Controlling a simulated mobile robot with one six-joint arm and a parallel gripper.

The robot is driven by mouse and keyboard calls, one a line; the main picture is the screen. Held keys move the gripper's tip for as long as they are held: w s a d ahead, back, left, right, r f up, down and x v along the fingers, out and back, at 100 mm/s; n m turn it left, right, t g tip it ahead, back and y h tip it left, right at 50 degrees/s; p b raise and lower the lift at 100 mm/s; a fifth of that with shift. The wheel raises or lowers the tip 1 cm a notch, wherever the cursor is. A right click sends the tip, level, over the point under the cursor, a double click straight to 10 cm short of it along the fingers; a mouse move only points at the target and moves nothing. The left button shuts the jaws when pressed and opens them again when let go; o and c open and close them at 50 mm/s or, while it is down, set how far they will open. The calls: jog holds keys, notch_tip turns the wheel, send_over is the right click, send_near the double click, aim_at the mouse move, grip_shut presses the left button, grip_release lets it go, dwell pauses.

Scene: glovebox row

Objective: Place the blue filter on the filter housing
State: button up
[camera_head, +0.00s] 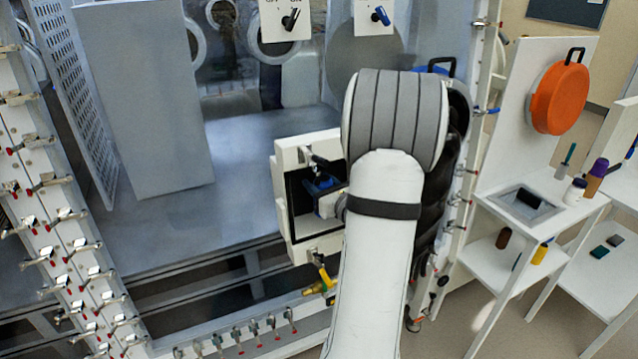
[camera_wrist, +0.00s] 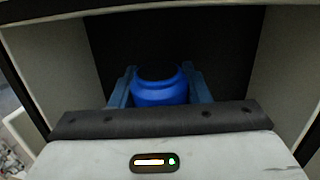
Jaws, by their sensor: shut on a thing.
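The blue filter (camera_wrist: 160,88) is a rounded blue body with a rim, held between the two blue-grey fingers of my gripper (camera_wrist: 161,82) in the wrist view. In the head view a small blue part of the filter (camera_head: 322,183) shows inside a white, open-fronted box (camera_head: 282,172) on the glovebox front. My gripper reaches into this box from the right. The dark back of the box (camera_wrist: 226,60) lies behind the filter. I cannot tell whether this box is the filter housing, or whether the filter touches anything in it. My arm hides the box's right side.
The box's pale side walls (camera_wrist: 55,60) stand close on both sides of my gripper. A yellow-handled valve (camera_head: 322,283) sits below the box. An orange round cover (camera_head: 560,97) hangs on a white panel at the right, above a shelf (camera_head: 545,195) with bottles.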

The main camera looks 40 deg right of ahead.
jog(key=shift+f, duration=0.1)
jog(key=shift+f+b, duration=0.35)
jog(key=shift+b, duration=0.2)
jog(key=shift+f, duration=0.2)
jog(key=o, duration=1.2)
jog(key=shift+r, duration=0.1)
jog(key=shift+r+p, duration=0.4)
jog(key=shift+r, duration=0.1)
jog(key=shift+s+r, duration=0.15)
jog(key=shift+r, duration=0.05)
jog(key=s+b, duration=0.1)
jog(key=s, duration=0.6)
jog(key=s+a+b, duration=0.1)
jog(key=s, duration=0.3)
jog(key=shift+s+f+b, duration=0.15)
jog(key=shift+s+b, duration=0.15)
